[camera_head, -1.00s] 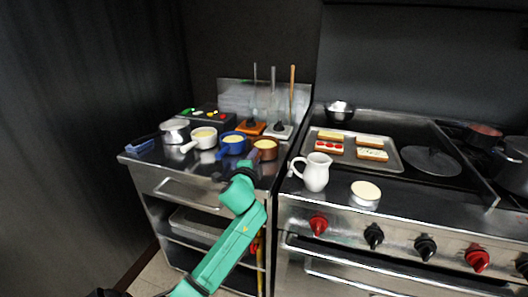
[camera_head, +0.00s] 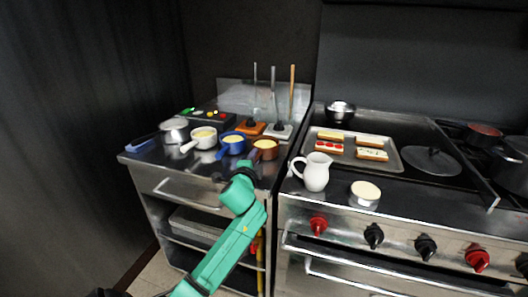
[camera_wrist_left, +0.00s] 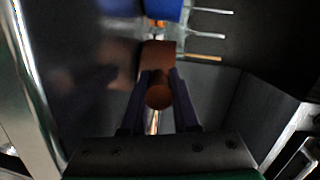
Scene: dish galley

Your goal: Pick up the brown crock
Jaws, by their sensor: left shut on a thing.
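The brown crock (camera_head: 267,149), with pale contents, stands on the left steel counter near its right edge. My left gripper (camera_head: 250,160) reaches up to it from the front. In the left wrist view, the gripper's dark fingers (camera_wrist_left: 159,98) are shut on the crock's rounded brown handle (camera_wrist_left: 158,95). The crock's body (camera_wrist_left: 158,50) shows just beyond the fingers, partly in shadow. In the head view, the crock appears upright and at counter level; I cannot tell any gap beneath it. My right gripper is not in view.
A blue pot (camera_head: 233,142) stands close left of the crock, with a white pot (camera_head: 204,136) and a steel pot (camera_head: 174,130) further left. Orange (camera_head: 251,128) and white (camera_head: 279,131) bases stand behind. A white pitcher (camera_head: 316,171) stands to the right on the stove.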

